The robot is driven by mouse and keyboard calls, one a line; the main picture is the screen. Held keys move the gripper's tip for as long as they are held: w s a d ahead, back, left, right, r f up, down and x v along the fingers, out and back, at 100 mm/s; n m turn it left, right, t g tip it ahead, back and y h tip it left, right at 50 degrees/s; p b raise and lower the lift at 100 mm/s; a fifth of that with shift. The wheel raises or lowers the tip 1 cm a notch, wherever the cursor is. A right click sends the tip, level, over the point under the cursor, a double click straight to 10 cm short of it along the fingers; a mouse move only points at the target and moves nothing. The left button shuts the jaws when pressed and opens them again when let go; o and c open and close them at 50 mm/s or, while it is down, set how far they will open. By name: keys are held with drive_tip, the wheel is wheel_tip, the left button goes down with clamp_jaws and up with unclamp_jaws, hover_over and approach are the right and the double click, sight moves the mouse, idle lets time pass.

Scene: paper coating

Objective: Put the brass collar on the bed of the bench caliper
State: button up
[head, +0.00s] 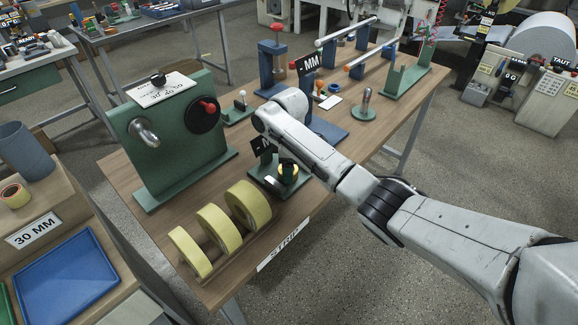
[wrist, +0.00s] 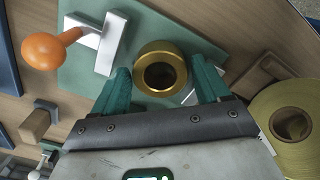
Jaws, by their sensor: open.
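The brass collar (wrist: 160,72) is a gold ring with a dark hole. It sits over the green bed of the bench caliper (wrist: 85,78), beside a silver jaw piece (wrist: 98,45); I cannot tell for sure if it touches the bed. My gripper (wrist: 161,66) is open, with one green finger on each side of the collar and a gap showing on the left. In the head view the collar (head: 288,170) shows as a small gold spot under my gripper (head: 285,175), above the green base (head: 265,182). My wrist hides part of the caliper.
An orange ball knob (wrist: 43,51) rises on the left in the wrist view. A roll of yellow tape (wrist: 292,125) lies close on the right. Yellow rolls (head: 220,228) stand along the table front in the head view. A green hand-wheel machine (head: 175,165) stands left.

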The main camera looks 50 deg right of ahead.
wheel_tip(320, 180, up, 12)
drive_tip(key=shift+p, duration=0.35)
idle(0.4)
